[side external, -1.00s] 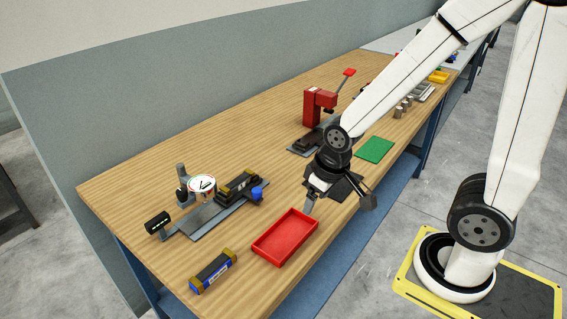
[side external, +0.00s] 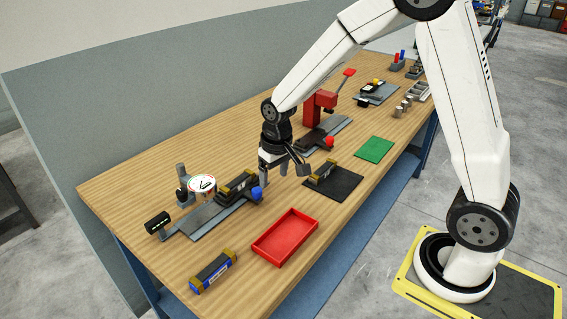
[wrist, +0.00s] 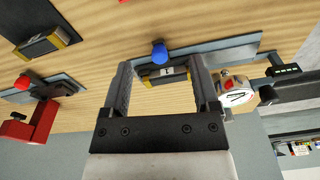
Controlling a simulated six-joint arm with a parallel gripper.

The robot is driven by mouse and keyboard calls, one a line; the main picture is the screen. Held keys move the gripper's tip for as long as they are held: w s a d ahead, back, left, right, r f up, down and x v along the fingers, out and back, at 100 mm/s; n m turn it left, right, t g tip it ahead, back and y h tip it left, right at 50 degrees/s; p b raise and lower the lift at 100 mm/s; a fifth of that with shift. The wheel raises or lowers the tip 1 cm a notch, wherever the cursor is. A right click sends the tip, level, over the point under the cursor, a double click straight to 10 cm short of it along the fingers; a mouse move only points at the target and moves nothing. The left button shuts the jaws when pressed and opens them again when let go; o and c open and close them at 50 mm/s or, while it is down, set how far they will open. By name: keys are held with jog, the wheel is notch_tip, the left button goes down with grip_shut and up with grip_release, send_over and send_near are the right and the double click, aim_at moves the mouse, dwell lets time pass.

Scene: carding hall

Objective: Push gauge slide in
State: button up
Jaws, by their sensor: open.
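The gauge fixture has a grey base plate (side external: 205,224), also in the wrist view (wrist: 225,50). On it sits a dark slide block with yellow-brown ends (side external: 237,187), which also shows in the wrist view (wrist: 165,76). A blue knob (side external: 257,194) is at the slide's right end; in the wrist view the knob (wrist: 160,53) appears between my fingertips. A round white dial gauge (side external: 202,184) stands left of the slide; it shows in the wrist view too (wrist: 237,98). My gripper (side external: 274,176) is open and empty, above and right of the knob, apart from it.
A red tray (side external: 285,236) and a blue-labelled block (side external: 212,271) lie toward the front edge. A black mat (side external: 336,188) with another dark block is to the right. A red press (side external: 320,105) stands behind, with a green mat (side external: 374,148) further right.

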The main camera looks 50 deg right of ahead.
jog(key=m+g, duration=0.1)
send_over(257, 190)
notch_tip(257, 190, down, 3)
jog(key=shift+f, duration=0.2)
jog(key=shift+f, duration=0.1)
jog(key=shift+f, duration=3.85)
grip_shut()
